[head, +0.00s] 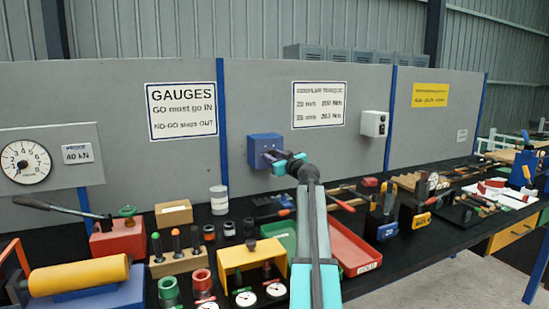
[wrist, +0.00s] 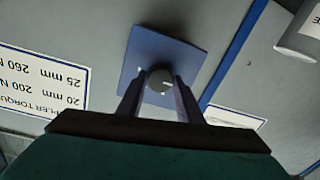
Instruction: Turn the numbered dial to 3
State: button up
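A blue square box (head: 264,144) is mounted on the grey panel in the head view. In the wrist view it is a blue plate (wrist: 187,62) with a round grey knob (wrist: 160,80) at its middle. The knob has a small pale mark; I cannot read any numbers around it. My gripper (head: 281,160) is in front of the box in the head view. In the wrist view the two fingers of my gripper (wrist: 159,88) lie on either side of the knob, apart from each other. I see no clear contact with the knob, and the fingertips are partly dark.
A round gauge (head: 26,162) with numbers hangs on the panel at the left. A white box (head: 374,124) is mounted right of the blue box. Below, the black bench holds a red tray (head: 352,249), a yellow stand (head: 228,262) and several tools.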

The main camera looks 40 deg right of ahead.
jog(key=shift+c, duration=0.7)
